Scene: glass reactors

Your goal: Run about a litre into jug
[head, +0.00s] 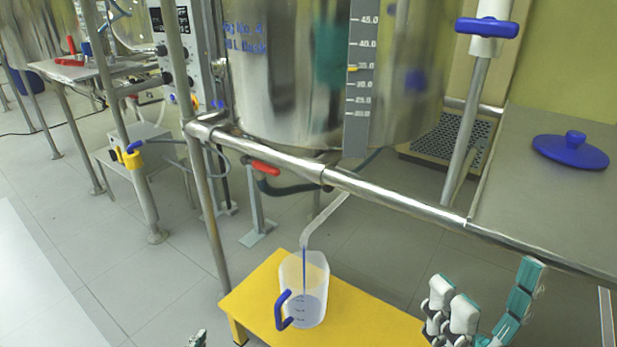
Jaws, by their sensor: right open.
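The clear jug (316,281) with a blue handle stands upright on a yellow stool (262,301). A grey spout (322,222) curves down over its mouth, and a thin dark blue stream (304,268) falls from it into the jug. The jug's lower part looks darker, with liquid in it; the exact level is hard to read. A red valve handle (264,168) sits under the steel vessel (285,80). My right gripper (492,296) is open and empty, right of the jug and apart from it. Only a tip of my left gripper (197,340) shows at the bottom edge.
A steel frame rail (390,192) crosses above the stool. A steel table (560,205) with a blue lid (571,150) stands at the right. A blue-handled valve (487,27) is upper right. Open tiled floor (110,255) lies left.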

